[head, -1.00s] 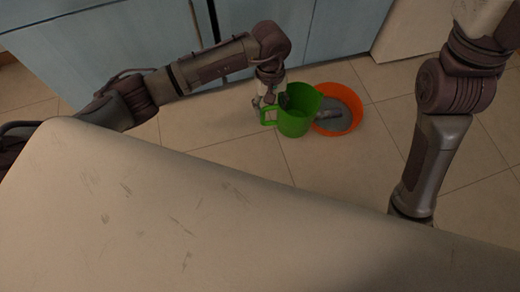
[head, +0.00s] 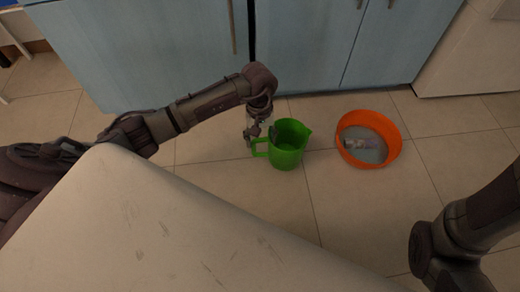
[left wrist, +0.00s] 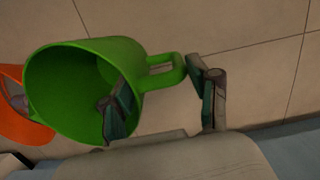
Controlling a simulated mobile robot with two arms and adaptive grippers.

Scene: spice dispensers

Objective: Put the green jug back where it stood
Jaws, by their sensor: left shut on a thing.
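The green jug (head: 288,150) is upright or nearly so over the tiled floor, with its handle to the left and its spout to the right. I cannot tell whether its base touches the floor. My left gripper (head: 259,139) is shut on the jug at its handle side. In the left wrist view the jug (left wrist: 60,95) shows its open mouth; one finger of my gripper (left wrist: 158,85) overlaps the mouth and the other is beyond the handle. My right arm enters at the right, but its gripper is not in view.
An orange bowl (head: 395,155) with grey contents and a small pale item (head: 357,144) stands right of the jug, apart from it. Blue cabinets (head: 310,45) are behind. Bare floor (head: 335,205) lies in front of the jug and bowl.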

